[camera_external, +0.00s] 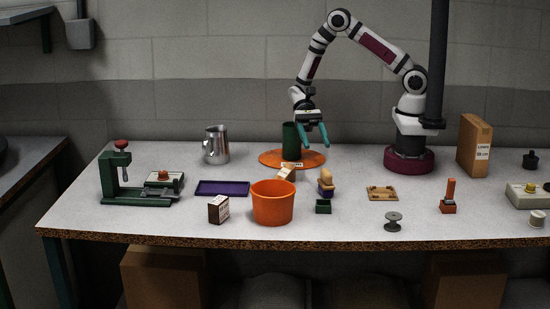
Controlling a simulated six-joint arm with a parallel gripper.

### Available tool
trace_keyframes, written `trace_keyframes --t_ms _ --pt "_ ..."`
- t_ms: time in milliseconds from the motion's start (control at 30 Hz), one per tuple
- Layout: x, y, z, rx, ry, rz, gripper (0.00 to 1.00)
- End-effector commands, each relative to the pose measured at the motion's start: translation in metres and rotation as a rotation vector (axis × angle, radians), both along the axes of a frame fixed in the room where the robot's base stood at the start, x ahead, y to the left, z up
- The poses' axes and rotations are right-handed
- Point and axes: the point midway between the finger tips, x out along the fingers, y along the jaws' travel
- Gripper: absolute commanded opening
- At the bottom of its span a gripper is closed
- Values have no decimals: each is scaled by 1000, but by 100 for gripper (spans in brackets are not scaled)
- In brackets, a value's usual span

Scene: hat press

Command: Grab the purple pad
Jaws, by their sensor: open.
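A flat purple rectangle with a dark rim (222,188) lies on the table left of centre; it looks like a pad or a shallow tray. A smaller purple piece (325,190) stands right of centre, with a tan rounded block (326,176) on or against it. I cannot tell for sure which of the two is the pad. My gripper (312,144) has teal fingers, spread open and pointing down. It appears empty, above the back of the table near a dark green cylinder (290,142), apart from both purple things.
An orange bucket (273,205) stands between the two purple things, nearer the front. The green cylinder is on an orange disc (270,159).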

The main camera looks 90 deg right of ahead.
Motion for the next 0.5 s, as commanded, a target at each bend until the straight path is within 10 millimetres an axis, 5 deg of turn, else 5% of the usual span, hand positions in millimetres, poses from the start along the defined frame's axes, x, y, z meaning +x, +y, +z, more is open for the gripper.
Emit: trace_keyframes --t_ms 500 --pt "-23 94 -45 8 14 -9 62"
